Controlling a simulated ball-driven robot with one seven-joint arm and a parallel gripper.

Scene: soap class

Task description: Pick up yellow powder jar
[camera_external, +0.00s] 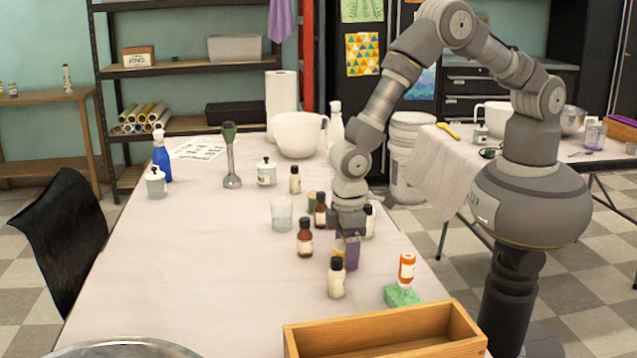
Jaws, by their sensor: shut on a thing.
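My arm reaches down over the near right part of the white-covered table, and my gripper (347,238) points down among small bottles and jars. It is shut on a small yellow jar (339,247), which shows only in part between the gripper and a dark-capped cream bottle. A purple patch (352,256) shows right beside the yellow; I cannot tell whether it is a separate jar. The fingertips are mostly hidden, and I cannot tell whether the yellow jar is clear of the table.
The cream bottle (336,279) stands close in front, a brown bottle (305,238) to the left. A wooden box (385,335) lies at the near edge. The table's left middle is clear.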

